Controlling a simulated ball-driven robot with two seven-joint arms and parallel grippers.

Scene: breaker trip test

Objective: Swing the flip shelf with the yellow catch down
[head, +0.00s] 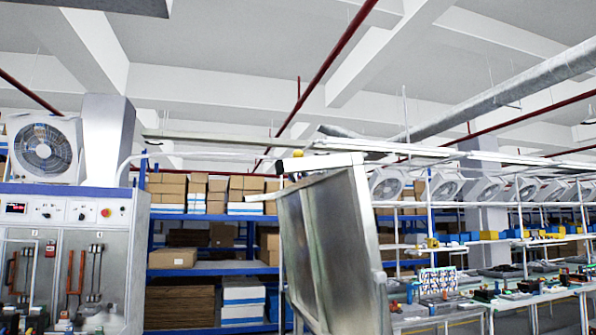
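A large grey metal panel (318,255) stands steeply tilted in the middle of the head view, close to me. It looks like a raised flip shelf, with a bright metal edge (368,240) on its right side. A pale bar (322,163) with a small dark piece at its left end crosses the panel's top. The panel's lower end is cut off by the frame. Neither of my grippers shows.
At the left stands a grey test cabinet (68,212) with a red display, knobs and orange-brown handles, and a fan unit (45,148) on top. Blue racks with cardboard boxes (172,258) stand behind. Workbenches (480,300) with small parts and several fans line the right.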

